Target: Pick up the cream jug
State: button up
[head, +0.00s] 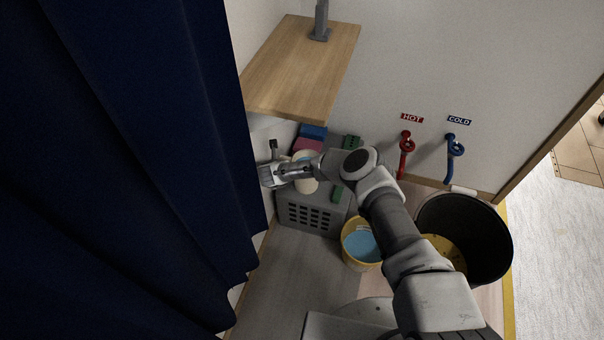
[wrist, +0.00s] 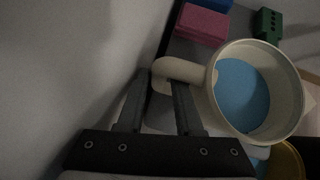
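The cream jug (wrist: 292,110) holds blue liquid and stands upright at the right of the wrist view. Its rounded handle (wrist: 184,68) points left, toward my gripper (wrist: 162,82). My gripper is open, with one fingertip just outside the handle and the other by the handle's inner gap. I cannot tell whether either finger touches it. In the head view, the jug (head: 307,186) is partly hidden behind my wrist, and my gripper is at the left by the wall.
Pink (wrist: 202,25) and blue blocks and a green block (wrist: 267,24) lie close by. A grey crate (head: 312,215) is underneath. A wooden shelf (head: 300,65) overhangs behind. A yellow bucket (head: 350,249) and a black bin (head: 490,245) stand right. A dark blue curtain (head: 130,150) hangs left.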

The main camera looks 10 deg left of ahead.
grip_shut()
dwell(1.2)
jog(key=shift+w+r, duration=0.1)
